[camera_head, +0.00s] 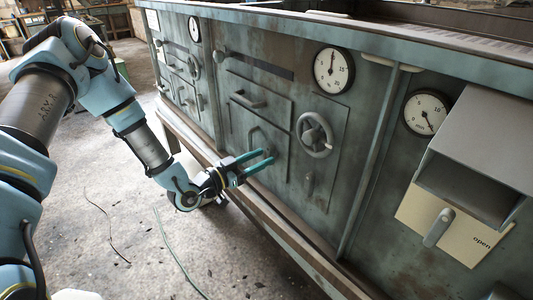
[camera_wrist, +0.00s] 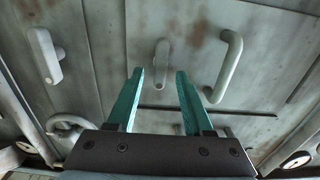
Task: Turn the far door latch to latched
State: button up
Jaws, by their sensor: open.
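My gripper (camera_head: 270,157) is open in the head view, its two teal fingers pointing at the lower part of the grey-green cabinet front. In the wrist view my gripper (camera_wrist: 160,72) has a grey latch lever (camera_wrist: 162,58) in line with the gap between its fingertips. That lever runs nearly upright in this picture, with a D-shaped door handle (camera_wrist: 230,66) to its right. I cannot tell whether the fingers touch it. In the head view it is hidden or too small to make out by my fingers; the door handle (camera_head: 254,134) shows just above them.
Another latch lever (camera_head: 309,184) sits below a handwheel (camera_head: 315,134); it also appears at the left in the wrist view (camera_wrist: 43,55). Gauges (camera_head: 333,70), a drawer handle (camera_head: 247,99) and a projecting hood (camera_head: 478,155) stand out from the cabinet. A ledge (camera_head: 262,218) runs along its foot.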

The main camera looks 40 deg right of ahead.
jog(key=shift+d, duration=1.3)
jog(key=shift+c, duration=0.3)
grip_shut()
